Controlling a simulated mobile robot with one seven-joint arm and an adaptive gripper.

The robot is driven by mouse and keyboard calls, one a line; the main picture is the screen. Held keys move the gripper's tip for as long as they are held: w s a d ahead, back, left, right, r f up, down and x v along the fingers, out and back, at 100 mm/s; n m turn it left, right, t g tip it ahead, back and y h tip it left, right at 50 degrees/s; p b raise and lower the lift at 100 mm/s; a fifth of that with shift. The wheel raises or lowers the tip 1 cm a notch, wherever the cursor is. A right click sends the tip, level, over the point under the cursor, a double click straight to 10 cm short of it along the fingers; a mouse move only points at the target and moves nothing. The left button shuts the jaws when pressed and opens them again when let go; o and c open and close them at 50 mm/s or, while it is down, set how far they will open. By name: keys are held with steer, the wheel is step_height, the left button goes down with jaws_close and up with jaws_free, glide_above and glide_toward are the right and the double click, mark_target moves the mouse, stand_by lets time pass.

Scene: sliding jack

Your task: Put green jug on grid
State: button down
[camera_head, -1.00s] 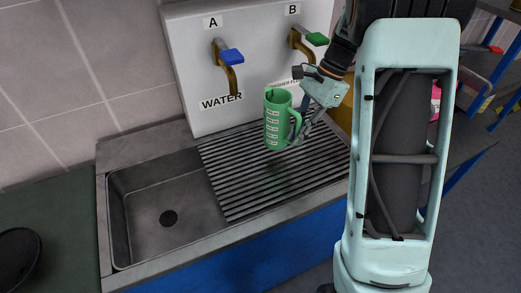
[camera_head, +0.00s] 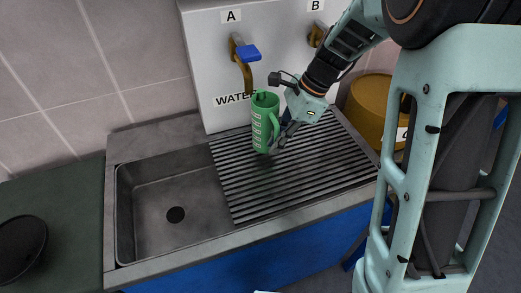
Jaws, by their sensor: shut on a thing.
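The green jug (camera_head: 264,124), with white measuring marks on its side, is upright over the left part of the slatted metal grid (camera_head: 310,178) beside the sink. I cannot tell whether its base touches the grid or is slightly above it. My gripper (camera_head: 281,136) is shut on the jug at its handle side, from the right. The fingers are partly hidden by the handle and the wrist.
The sink basin (camera_head: 150,215) lies left of the grid. Behind stands a white panel with a blue-handled tap (camera_head: 246,55) marked A above the jug. A yellow round container (camera_head: 370,108) stands to the right. A dark round object (camera_head: 22,248) lies far left.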

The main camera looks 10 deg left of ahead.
steer(key=shift+s+a+f, duration=0.25)
steer(key=shift+a+f, duration=0.65)
steer(key=shift+a, duration=0.1)
steer(key=shift+s+a+f, duration=0.25)
steer(key=shift+a+f, duration=0.6)
steer(key=shift+a, duration=0.15)
steer(key=shift+f, duration=0.1)
steer(key=c, duration=2)
jaws_free()
steer(key=p+v, duration=0.1)
steer(key=v, duration=1.1)
